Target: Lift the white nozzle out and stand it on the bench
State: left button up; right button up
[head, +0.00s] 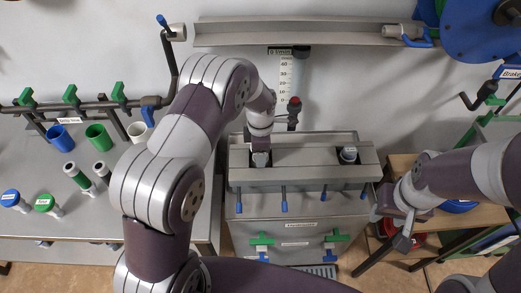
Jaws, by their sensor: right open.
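A small pale, white-topped piece (348,154) sits in the right dark opening of the grey metal box (300,178); I cannot tell if it is the white nozzle. My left gripper (260,159) points down into the box's left dark opening. Its fingertips are largely hidden, and I cannot tell whether anything is between them. My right gripper (405,226) is open and empty, right of the box and apart from it. A white cup-like piece (138,131) stands beside a blue one (60,138) and a green one (98,137) at the left bench (90,228).
Short cylinders (76,176) and blue- and green-capped pieces (45,203) stand on the left bench, with bare surface in front. Blue-tipped levers (284,205) line the box front. A metal rail (310,33) runs behind, a blue reel (480,30) is top right, and a wooden shelf (400,165) stands right.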

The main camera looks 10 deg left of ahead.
pick_arm(q)
jog(key=shift+r+p, duration=2.25)
jog(key=shift+r, duration=0.7)
notch_tip(320, 180, up, 3)
jog(key=p, duration=0.2)
jog(key=shift+r+p, duration=0.1)
jog(key=shift+p, duration=0.25)
